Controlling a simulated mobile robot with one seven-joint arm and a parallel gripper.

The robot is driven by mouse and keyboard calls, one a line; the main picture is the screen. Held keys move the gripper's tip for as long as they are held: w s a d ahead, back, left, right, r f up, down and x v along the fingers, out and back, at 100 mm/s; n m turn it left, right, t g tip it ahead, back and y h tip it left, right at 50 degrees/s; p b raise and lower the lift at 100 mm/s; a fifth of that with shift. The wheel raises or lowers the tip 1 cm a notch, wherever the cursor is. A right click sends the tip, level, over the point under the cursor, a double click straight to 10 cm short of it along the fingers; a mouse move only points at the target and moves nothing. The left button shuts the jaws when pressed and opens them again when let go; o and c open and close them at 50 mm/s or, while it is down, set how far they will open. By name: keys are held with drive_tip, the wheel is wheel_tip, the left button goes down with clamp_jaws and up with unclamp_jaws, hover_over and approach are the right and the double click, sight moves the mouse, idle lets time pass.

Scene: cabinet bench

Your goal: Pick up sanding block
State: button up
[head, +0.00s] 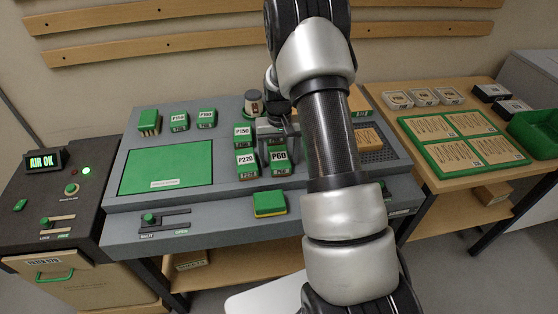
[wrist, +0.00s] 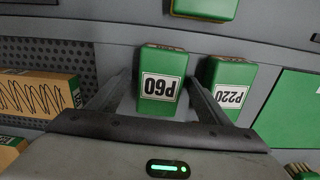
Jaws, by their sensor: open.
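Several green-topped sanding blocks with white grit labels stand on the grey bench. The P60 block (head: 279,168) is at the front of the group, and it shows between my fingers in the wrist view (wrist: 160,85). The P220 block (head: 246,166) stands beside it and also shows in the wrist view (wrist: 229,90), outside my fingers. A P150 block (head: 243,136) stands behind P220. My gripper (wrist: 160,92) is open, its fingers on either side of P60. It holds nothing. In the head view my arm partly hides the gripper, so its exact height over P60 is unclear.
A yellow-sided green block (head: 269,204) lies at the bench's front edge. Other green blocks (head: 178,121) stand at the back left, behind a green mat (head: 168,168). A tan box (head: 369,138) lies on the perforated panel. A side table (head: 485,185) holds cards and tins.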

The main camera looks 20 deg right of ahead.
sight(279, 156)
drive_tip(key=c, duration=1.3)
drive_tip(key=shift+o, duration=0.2)
drive_tip(key=shift+r, duration=0.1)
wheel_tip(279, 156, up, 10)
drive_tip(key=shift+f, duration=0.1)
drive_tip(key=o, duration=0.3)
drive_tip(key=shift+c, duration=0.3)
